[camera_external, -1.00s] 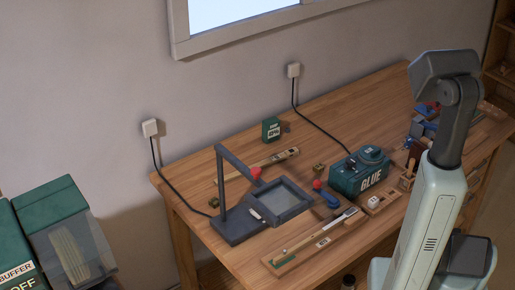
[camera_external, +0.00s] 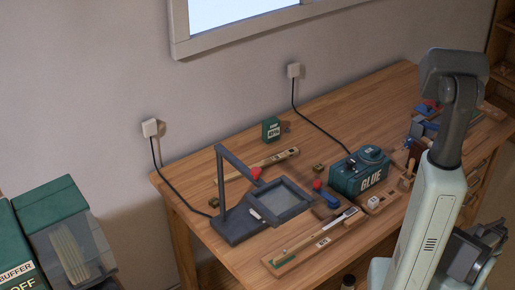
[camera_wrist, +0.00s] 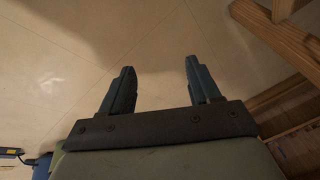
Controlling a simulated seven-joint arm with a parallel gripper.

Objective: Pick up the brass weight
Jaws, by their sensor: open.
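I cannot single out the brass weight for certain. A small brownish-gold block (camera_external: 319,169) on the bench, left of the green glue pot, could be it, but it is too small to tell. My gripper shows in the wrist view (camera_wrist: 160,66) with its two dark fingers apart and nothing between them. In the external view, the dark wrist end of my arm hangs low at the right, off the bench's front side and well away from that block. The wrist view shows a pale surface and wooden beams, with no weight visible.
The wooden bench (camera_external: 335,120) holds a framed magnifier stand (camera_external: 240,228), a GLUE pot (camera_external: 360,175), a green box (camera_external: 271,128), long wooden strips and small tools. Cables run from wall sockets. Clutter fills the far right end. Bare wood lies along the back.

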